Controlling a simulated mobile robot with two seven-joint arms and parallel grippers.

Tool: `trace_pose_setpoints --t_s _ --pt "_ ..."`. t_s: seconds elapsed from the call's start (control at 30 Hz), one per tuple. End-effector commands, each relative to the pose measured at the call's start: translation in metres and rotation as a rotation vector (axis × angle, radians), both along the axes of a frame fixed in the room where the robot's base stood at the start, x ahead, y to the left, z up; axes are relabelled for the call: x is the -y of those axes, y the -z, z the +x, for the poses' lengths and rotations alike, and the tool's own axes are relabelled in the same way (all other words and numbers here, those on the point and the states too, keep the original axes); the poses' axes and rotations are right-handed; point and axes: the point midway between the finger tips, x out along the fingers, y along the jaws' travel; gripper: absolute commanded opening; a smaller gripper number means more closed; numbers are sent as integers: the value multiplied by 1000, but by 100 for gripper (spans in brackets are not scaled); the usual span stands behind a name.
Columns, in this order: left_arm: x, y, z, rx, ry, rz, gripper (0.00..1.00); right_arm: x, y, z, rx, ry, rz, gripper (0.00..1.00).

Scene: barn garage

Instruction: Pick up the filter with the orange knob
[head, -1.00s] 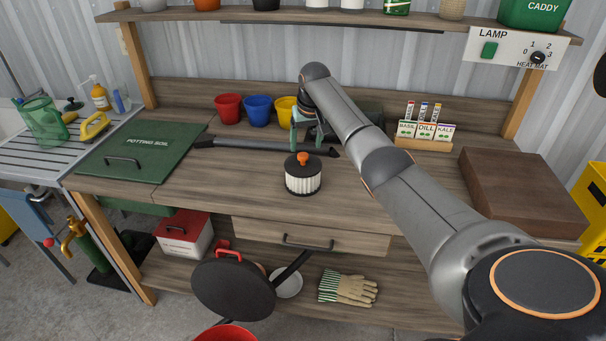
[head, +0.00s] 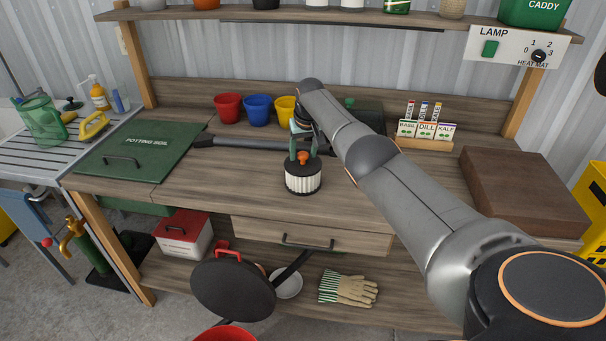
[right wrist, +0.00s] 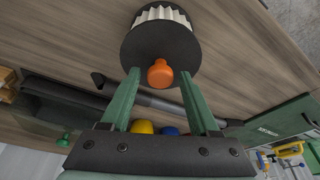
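The filter (head: 303,180) is a short white pleated cylinder with a black top and an orange knob (head: 303,157). It stands upright on the wooden bench. In the right wrist view, its black top (right wrist: 143,45) and orange knob (right wrist: 160,73) show ahead of the fingers. My right gripper (head: 304,150) is open, with its green fingers at the knob, one on each side in the head view. In the right wrist view, clear gaps show between the knob and both fingers (right wrist: 160,90). My left gripper is not in view.
Behind the filter lies a dark bar (head: 250,143), with red (head: 228,107), blue (head: 257,110) and yellow pots farther back. A seed packet rack (head: 424,142) and brown box (head: 522,190) stand right. The green potting soil lid (head: 140,150) lies left. The front bench is clear.

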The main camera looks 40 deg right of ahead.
Motion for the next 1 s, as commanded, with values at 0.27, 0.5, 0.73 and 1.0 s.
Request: trace_pose_setpoints --t_s 0.27,0.5,0.73,1.0 --pt "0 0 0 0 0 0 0 0 0 0 -1 0 0 29" --pt "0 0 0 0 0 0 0 0 0 0 -1 0 0 2" --pt "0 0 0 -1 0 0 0 0 0 0 -1 0 0 0" --pt "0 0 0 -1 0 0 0 0 0 0 -1 0 0 0"
